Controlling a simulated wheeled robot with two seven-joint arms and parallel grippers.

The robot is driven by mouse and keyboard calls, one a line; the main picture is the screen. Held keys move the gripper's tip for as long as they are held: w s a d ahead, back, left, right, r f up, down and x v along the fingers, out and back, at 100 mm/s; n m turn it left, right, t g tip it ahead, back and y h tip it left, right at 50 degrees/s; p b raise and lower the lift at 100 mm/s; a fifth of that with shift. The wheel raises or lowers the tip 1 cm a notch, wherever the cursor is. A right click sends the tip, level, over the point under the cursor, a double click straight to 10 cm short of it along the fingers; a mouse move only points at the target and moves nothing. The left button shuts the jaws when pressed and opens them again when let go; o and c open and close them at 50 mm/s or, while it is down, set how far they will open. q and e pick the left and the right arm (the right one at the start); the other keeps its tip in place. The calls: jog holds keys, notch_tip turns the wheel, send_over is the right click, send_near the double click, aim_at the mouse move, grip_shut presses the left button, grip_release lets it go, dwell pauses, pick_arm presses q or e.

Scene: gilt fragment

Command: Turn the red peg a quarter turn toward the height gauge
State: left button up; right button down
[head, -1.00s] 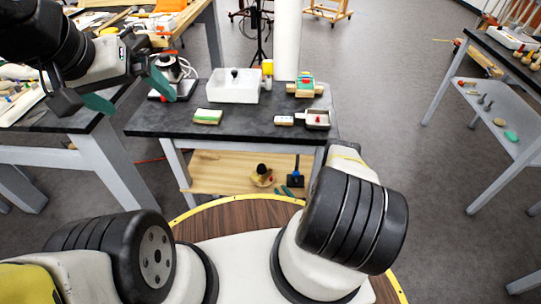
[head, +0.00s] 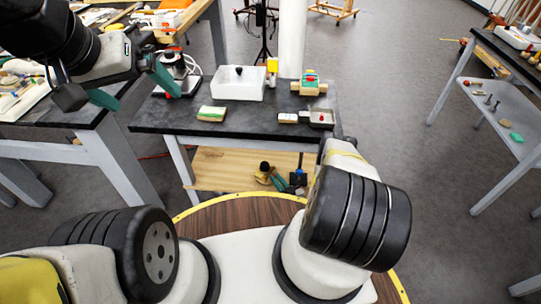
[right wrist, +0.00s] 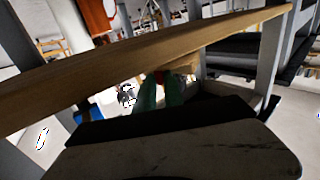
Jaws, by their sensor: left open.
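On the low wooden shelf (head: 222,172) sits a small wooden piece with a black knob (head: 264,166). A blue-based dark upright (head: 298,178), which looks like the height gauge, stands to its right; a blue patch (right wrist: 88,113) in the right wrist view may be the same thing. My right gripper's green fingers (head: 274,181) are at the wooden piece. In the right wrist view, a small red bit, likely the red peg (right wrist: 159,76), shows between the fingers (right wrist: 160,94); whether they touch it is unclear. My left gripper (head: 134,88) is open and empty, left of the bench.
The dark bench top (head: 250,122) above the shelf carries a white box (head: 238,87), a green-topped block (head: 212,113) and a small tray (head: 322,119). In the right wrist view a wooden board edge (right wrist: 120,75) crosses close above the fingers.

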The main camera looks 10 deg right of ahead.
jog(key=shift+w+d+n+g+y, duration=0.15)
jog(key=shift+d+n+g+y, duration=0.1)
jog(key=shift+n+y, duration=0.25)
jog(key=shift+w+d+n+g+y, duration=0.1)
jog(key=shift+n+g+y, duration=0.2)
jog(key=shift+y, duration=0.4)
jog(key=c, duration=1.7)
grip_release()
jog(key=v, duration=0.7)
jog(key=shift+s+d+f, duration=0.1)
jog(key=shift+s+d, duration=0.05)
jog(key=shift+s, duration=0.25)
